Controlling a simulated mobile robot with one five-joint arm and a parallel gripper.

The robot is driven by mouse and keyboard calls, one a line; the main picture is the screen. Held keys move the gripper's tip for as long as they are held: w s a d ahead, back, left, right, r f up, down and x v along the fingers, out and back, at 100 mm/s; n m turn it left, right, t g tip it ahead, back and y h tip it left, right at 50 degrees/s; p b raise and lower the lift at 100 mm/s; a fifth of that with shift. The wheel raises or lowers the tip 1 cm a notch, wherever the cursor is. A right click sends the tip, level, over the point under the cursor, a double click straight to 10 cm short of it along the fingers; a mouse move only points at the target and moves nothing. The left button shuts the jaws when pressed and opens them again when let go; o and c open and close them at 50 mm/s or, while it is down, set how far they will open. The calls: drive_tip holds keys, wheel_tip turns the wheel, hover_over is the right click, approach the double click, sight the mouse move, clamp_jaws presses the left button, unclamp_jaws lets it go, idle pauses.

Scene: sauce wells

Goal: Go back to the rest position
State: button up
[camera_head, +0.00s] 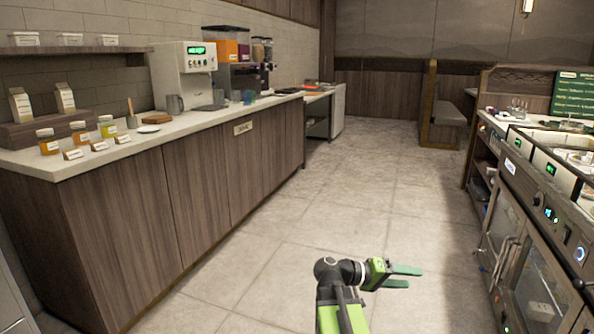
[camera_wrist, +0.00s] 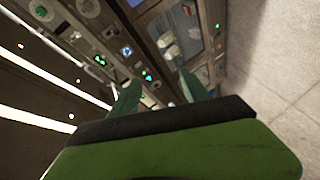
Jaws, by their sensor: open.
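My gripper (camera_head: 408,277) is at the bottom centre-right of the head view, over the open tiled floor. Its two green fingers point right and stand apart, with nothing between them. In the wrist view my gripper (camera_wrist: 160,92) also shows two spread, empty fingers. Beyond them, the wrist view shows the front of the appliance counter (camera_wrist: 110,45), tilted, with lit displays and knobs.
A wooden counter (camera_head: 120,220) on the left bears jars (camera_head: 80,132), a small plate (camera_head: 149,129) and a coffee machine (camera_head: 185,75). An oven counter (camera_head: 520,220) stands on the right. The tiled floor (camera_head: 350,185) between them is clear. A bench (camera_head: 447,112) stands at the back.

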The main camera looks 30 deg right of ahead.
drive_tip(key=w+a+f+n+t+y+p, duration=0.1)
drive_tip(key=w+a+f+n+t+y, duration=0.3)
drive_tip(key=a, duration=0.6)
drive_tip(key=w+a+f+t+y, duration=0.1)
drive_tip(key=w+a+f, duration=0.4)
drive_tip(key=a, duration=0.4)
drive_tip(key=a+f+n+y, duration=0.2)
drive_tip(key=a+f+y, duration=0.25)
drive_tip(key=a, duration=0.75)
drive_tip(key=a+f+n+y, duration=0.25)
drive_tip(key=a+y, duration=0.25)
drive_tip(key=a, duration=0.7)
wheel_tip(320, 180, up, 38)
drive_tip(key=p, duration=3.8)
drive_tip(key=shift+w+f+p, duration=0.15)
drive_tip(key=shift+w+p, duration=0.15)
drive_tip(key=shift+w, duration=0.05)
drive_tip(key=shift+a, duration=0.1)
